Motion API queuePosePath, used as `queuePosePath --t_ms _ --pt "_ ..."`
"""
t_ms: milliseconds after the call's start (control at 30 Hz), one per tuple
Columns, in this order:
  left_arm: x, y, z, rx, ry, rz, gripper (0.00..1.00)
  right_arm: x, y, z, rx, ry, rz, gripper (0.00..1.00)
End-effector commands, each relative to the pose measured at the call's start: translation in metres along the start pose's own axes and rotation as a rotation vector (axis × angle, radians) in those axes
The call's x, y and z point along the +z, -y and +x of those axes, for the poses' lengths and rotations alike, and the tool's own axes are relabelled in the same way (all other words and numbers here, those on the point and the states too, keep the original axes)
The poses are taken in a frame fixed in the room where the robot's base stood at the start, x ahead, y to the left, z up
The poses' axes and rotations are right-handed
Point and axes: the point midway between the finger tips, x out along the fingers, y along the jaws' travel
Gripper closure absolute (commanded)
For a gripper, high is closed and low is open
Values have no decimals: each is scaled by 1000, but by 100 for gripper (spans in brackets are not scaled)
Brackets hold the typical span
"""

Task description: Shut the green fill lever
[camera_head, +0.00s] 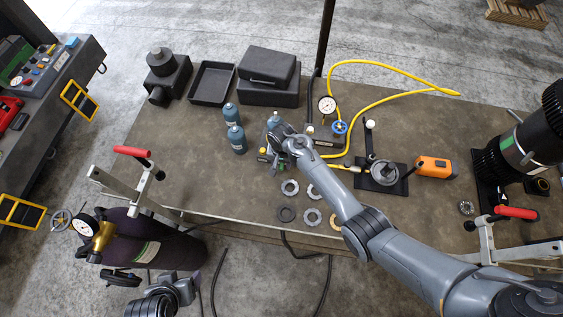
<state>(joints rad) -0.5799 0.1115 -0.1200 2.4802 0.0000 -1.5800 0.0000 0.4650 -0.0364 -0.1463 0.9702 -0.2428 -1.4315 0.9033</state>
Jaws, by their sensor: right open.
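My right gripper (273,152) reaches over the middle of the table and is open. I cannot make out the green fill lever; my right gripper and wrist cover part of this spot. Whether the gripper touches anything there cannot be told. To the right are a round gauge (327,105) and a blue handwheel (340,127) with a yellow hose (385,101). My left arm shows at the bottom left, with its gripper (122,279) small and dark, its jaws unclear.
A black stand (381,178) and an orange device (434,166) are to the right. Red-handled clamps (131,151) sit at the table edge.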

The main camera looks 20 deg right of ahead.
Motion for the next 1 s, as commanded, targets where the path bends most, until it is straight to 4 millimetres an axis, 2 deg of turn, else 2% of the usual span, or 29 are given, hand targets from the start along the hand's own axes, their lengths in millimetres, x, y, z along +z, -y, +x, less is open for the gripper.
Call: queuePosePath --t_ms 367,633,1000 --pt "1 2 0 -5 1 7 31 0 0 3 0 0 1 58" --pt "1 3 0 -10 2 13 31 0 0 3 0 0 1 99" --pt "1 2 2 -7 2 9 31 -1 0 4 0 0 -1 100"
